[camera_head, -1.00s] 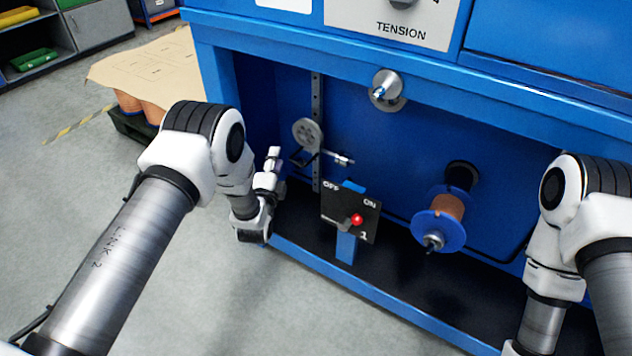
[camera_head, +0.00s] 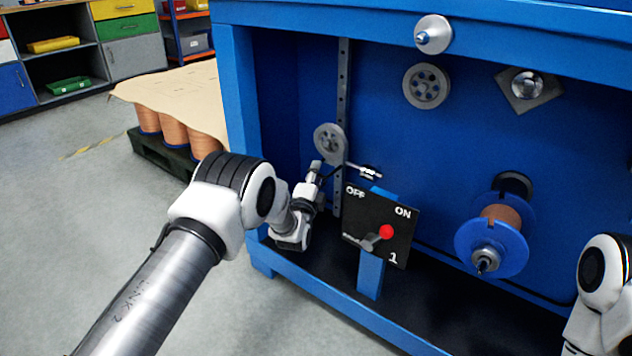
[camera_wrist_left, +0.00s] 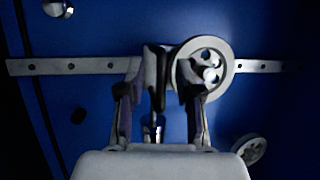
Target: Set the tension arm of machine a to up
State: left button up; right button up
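The tension arm (camera_head: 352,168) is a thin grey lever with a rod end, reaching right and slightly down near a grey pulley wheel (camera_head: 330,143) on a slotted vertical rail. My left gripper (camera_head: 316,172) is at the arm, just below the pulley. In the left wrist view, the gripper's two fingers (camera_wrist_left: 160,95) stand apart on either side of the arm's metal rod (camera_wrist_left: 152,128), with gaps visible. The pulley (camera_wrist_left: 222,62) shows just behind the right finger. My right gripper is out of view; only part of that arm shows at the right edge.
A black OFF/ON switch panel (camera_head: 402,222) with a red-knobbed lever stands close right of the left gripper. A blue spool with copper wire (camera_head: 492,243) is farther right. The blue machine frame post (camera_head: 237,130) is left. Covered copper spools (camera_head: 175,135) stand on a pallet outside.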

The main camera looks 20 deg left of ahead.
pick_arm(q)
grip_shut()
jog(key=shift+r, duration=0.15)
notch_tip(320, 180, up, 20)
jog(key=p, duration=1.5)
grip_release()
jog(key=shift+f, duration=0.2)
